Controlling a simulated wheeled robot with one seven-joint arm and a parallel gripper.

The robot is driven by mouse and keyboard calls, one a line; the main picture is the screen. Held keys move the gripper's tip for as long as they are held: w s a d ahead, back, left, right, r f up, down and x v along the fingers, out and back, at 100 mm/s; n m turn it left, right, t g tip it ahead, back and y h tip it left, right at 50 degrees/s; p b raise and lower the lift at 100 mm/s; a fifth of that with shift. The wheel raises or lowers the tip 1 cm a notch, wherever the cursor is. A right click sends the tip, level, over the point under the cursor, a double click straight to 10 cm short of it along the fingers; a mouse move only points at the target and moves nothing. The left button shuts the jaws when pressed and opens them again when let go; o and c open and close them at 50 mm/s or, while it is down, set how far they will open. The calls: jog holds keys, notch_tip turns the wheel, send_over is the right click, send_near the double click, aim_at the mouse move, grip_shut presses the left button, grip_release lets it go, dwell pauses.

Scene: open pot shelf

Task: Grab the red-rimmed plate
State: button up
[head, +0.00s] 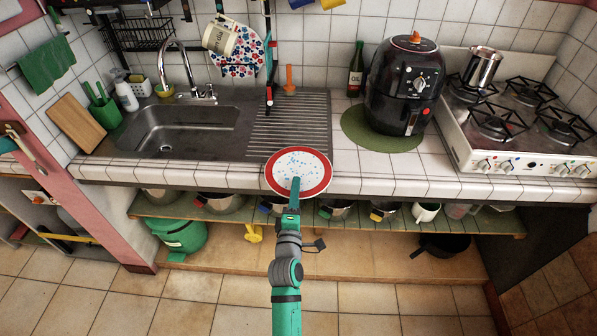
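The red-rimmed plate (284,164) has a white middle with small blue specks. It shows in the head view at the counter's front edge, before the ribbed drainboard, with its face toward the camera. My gripper (295,184) reaches up from below and overlaps the plate's lower rim and middle. Its fingers look narrow and close together. Whether they grip the rim or only lie in front of it cannot be told. Whether the plate rests on the counter or is held above it is also unclear.
A sink (185,130) is to the left and a black air fryer (403,85) to the right, beside a stove (515,125). An open shelf (385,222) with several pots runs below the counter (400,178). The floor in front is mostly clear.

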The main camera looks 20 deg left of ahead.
jog(key=shift+w+a, duration=0.1)
jog(key=shift+w, duration=0.5)
jog(key=shift+c, duration=0.7)
grip_shut()
jog(key=shift+r, duration=0.1)
